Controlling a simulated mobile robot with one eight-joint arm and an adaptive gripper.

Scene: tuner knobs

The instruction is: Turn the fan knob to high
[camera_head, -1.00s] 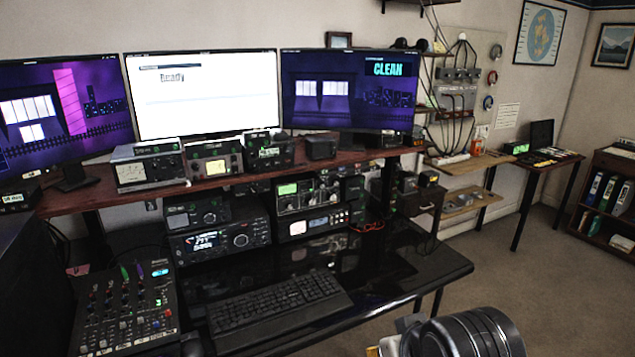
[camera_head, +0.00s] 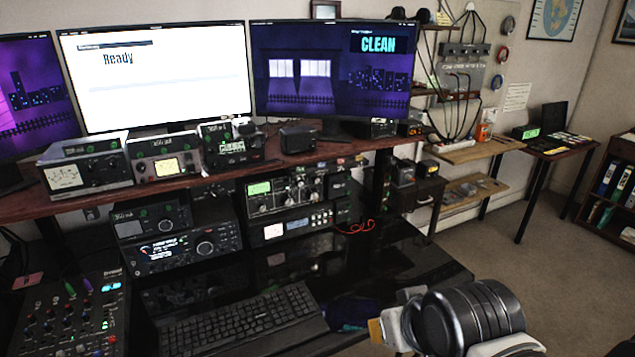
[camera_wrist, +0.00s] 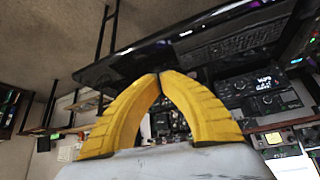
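Several radio units with knobs stand on the desk under the shelf in the head view. One is a grey-faced unit (camera_head: 285,192) with a green display and rows of knobs. Left of it is a black radio (camera_head: 165,250) with a lit screen and a large round knob (camera_head: 205,247). No label that reads as fan is legible, so I cannot tell which knob it is. My gripper (camera_wrist: 160,78) shows in the wrist view with its yellow fingertips together and nothing visible between them. It is apart from the radios, which appear beyond it.
The black desk (camera_head: 400,262) has clear glossy room right of the keyboard (camera_head: 240,318). A mixer (camera_head: 65,318) is at the left. The wooden shelf (camera_head: 350,150) overhangs the radios and carries monitors and meters. A side table (camera_head: 550,145) stands at the right.

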